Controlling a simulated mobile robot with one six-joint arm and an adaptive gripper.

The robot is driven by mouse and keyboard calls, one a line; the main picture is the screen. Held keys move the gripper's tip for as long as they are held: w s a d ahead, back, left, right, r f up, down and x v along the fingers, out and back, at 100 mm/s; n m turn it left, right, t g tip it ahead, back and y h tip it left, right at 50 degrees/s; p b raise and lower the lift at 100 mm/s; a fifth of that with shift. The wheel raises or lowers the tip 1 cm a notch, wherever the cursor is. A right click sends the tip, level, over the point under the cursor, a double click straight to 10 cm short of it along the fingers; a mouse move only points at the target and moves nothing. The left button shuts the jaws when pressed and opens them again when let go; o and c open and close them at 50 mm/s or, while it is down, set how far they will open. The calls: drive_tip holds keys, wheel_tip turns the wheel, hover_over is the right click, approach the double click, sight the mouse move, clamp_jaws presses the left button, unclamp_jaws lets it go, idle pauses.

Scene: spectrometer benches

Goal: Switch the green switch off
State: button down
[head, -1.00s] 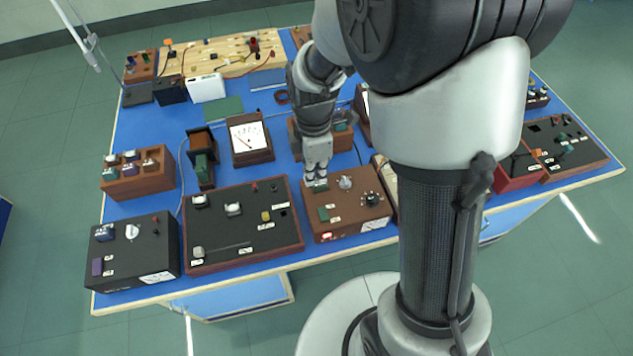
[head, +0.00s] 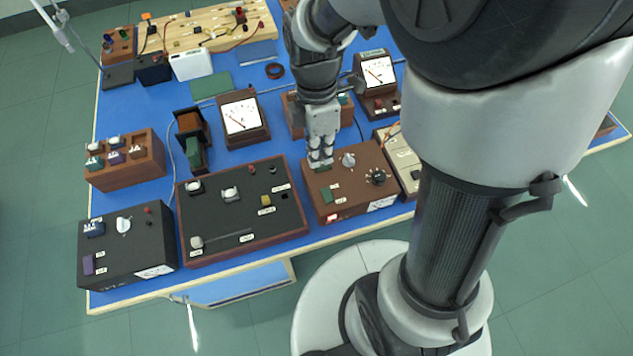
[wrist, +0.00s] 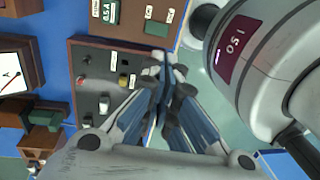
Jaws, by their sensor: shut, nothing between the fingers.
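The brown wooden box (head: 352,180) stands near the front edge of the bench. A green switch (head: 326,195) sits on its top at the front left, with small white labels beside it. A red light at the box's front left corner looks lit. The switch also shows at the top of the wrist view (wrist: 156,28). My gripper (head: 320,163) is shut and empty, pointing down over the rear left of the box, behind the switch. In the wrist view its fingertips (wrist: 167,68) meet below the switch, apart from it. The box's rear left corner is partly hidden by my gripper.
A black panel (head: 244,213) with knobs adjoins the box's left side. A beige device (head: 400,157) stands close on the right. Two analog meters (head: 241,118) (head: 379,72) stand farther back. A round knob (head: 348,160) and a black dial (head: 376,176) share the box top.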

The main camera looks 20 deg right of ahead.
drive_tip(key=b, duration=0.6)
approach(323, 203)
drive_tip(key=f, duration=0.5)
drive_tip(key=shift+s+f, duration=0.2)
drive_tip(key=shift+s, duration=0.1)
drive_tip(key=shift+f, duration=0.1)
drive_tip(key=shift+s+f, duration=0.1)
drive_tip(key=shift+f, duration=0.15)
drive_tip(key=shift+s+f, duration=0.15)
drive_tip(key=shift+s, duration=0.1)
drive_tip(key=shift+w, duration=0.25)
